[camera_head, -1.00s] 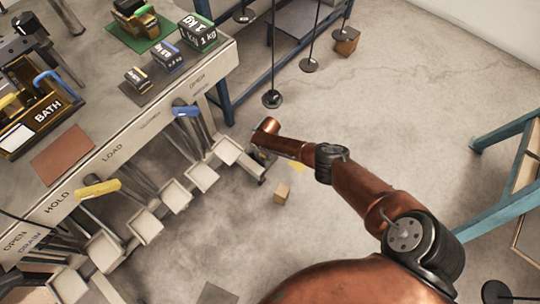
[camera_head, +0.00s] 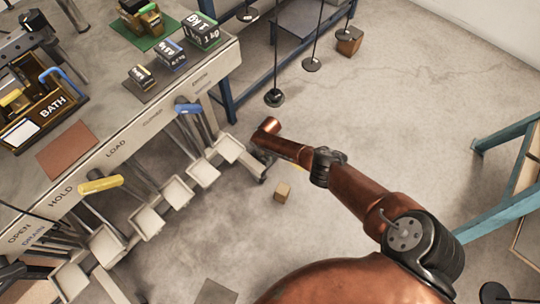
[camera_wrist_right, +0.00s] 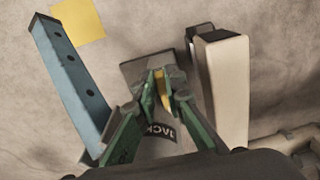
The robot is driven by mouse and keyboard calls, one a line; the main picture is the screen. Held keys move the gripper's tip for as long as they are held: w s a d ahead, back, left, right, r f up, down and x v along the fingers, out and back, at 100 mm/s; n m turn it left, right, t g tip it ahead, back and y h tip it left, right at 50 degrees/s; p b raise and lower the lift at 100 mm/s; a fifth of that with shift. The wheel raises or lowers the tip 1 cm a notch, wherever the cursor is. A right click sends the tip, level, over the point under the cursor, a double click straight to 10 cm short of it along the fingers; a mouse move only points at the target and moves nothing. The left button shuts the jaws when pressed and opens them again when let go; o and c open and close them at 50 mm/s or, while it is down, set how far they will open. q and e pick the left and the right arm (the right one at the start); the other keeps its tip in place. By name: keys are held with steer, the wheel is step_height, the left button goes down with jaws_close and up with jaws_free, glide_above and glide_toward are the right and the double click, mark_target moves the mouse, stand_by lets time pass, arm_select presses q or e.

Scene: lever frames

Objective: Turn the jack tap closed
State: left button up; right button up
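My right gripper (camera_wrist_right: 166,84) has green fingers close together on a thin yellow piece (camera_wrist_right: 162,92), which looks like the handle of the jack tap. A dark plate with the word JACK (camera_wrist_right: 160,131) lies just below the fingertips in the wrist view, partly hidden by them. In the head view my copper right arm reaches from the bottom right to the low right end of the bench. The gripper there (camera_head: 262,163) is small and mostly hidden behind the wrist, so the tap's angle cannot be read. My left gripper is not clearly in view.
The bench (camera_head: 140,118) carries weights and a BATH box (camera_head: 47,108). Pale pedals (camera_head: 202,172) and yellow (camera_head: 101,184) and blue (camera_head: 188,108) levers stand along its front. A blue bar (camera_wrist_right: 72,82) and cream block (camera_wrist_right: 222,85) flank the gripper.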

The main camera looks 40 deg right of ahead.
steer(key=o, duration=0.5)
step_height(320, 180, up, 12)
steer(key=shift+d, duration=0.1)
stand_by(0.6)
stand_by(0.4)
